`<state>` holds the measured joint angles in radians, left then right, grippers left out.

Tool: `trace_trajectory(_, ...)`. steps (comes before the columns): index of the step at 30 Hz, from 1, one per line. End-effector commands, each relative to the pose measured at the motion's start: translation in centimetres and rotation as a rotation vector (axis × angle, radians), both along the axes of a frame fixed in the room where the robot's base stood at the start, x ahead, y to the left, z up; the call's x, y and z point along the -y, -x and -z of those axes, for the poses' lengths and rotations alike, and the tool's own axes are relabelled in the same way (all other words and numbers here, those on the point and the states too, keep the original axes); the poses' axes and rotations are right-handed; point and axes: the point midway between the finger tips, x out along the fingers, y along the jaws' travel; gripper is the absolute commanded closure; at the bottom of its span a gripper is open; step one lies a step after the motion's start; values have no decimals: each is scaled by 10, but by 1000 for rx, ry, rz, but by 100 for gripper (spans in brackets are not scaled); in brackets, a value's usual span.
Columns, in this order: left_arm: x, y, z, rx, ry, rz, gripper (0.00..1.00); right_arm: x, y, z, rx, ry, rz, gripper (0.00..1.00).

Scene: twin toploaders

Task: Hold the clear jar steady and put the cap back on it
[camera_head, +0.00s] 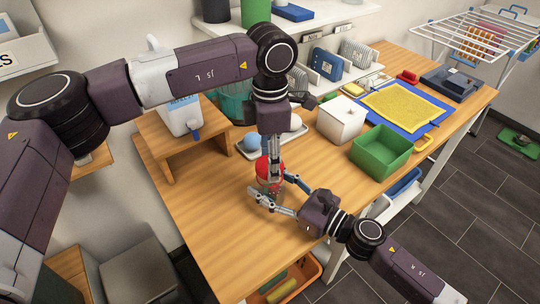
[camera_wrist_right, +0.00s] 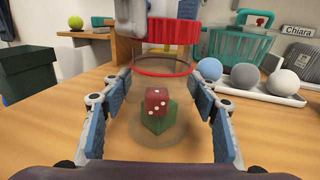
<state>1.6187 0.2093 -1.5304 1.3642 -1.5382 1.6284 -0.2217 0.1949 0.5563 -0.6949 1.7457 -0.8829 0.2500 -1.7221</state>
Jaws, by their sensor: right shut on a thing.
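The clear jar (camera_wrist_right: 163,100) stands upright on the table between the fingers of my right gripper (camera_wrist_right: 160,120). It has a red ring (camera_wrist_right: 163,72) near its top, and a red die (camera_wrist_right: 157,101) and a green die (camera_wrist_right: 158,122) show inside. My right gripper (camera_head: 275,189) is shut around the jar in the head view. The red cap (camera_wrist_right: 174,33) is above the jar with a visible gap, a little to the right in the wrist view. My left gripper (camera_head: 271,160) points down and is shut on the cap (camera_head: 262,168). The arms partly hide the jar in the head view.
A tray (camera_head: 258,153) with several balls lies behind the jar. A wooden riser (camera_head: 160,130) is to the left. A white box (camera_head: 341,119) and a green bin (camera_head: 381,152) stand to the right. The front left of the table is clear.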

Motion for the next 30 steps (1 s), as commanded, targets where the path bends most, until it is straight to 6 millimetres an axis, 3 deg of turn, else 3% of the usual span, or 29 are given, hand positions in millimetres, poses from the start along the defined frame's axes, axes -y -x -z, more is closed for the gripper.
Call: trace_trajectory(30, 0, 0, 13, -1, 0, 0, 60, 0, 0, 0, 0, 0, 0, 89)
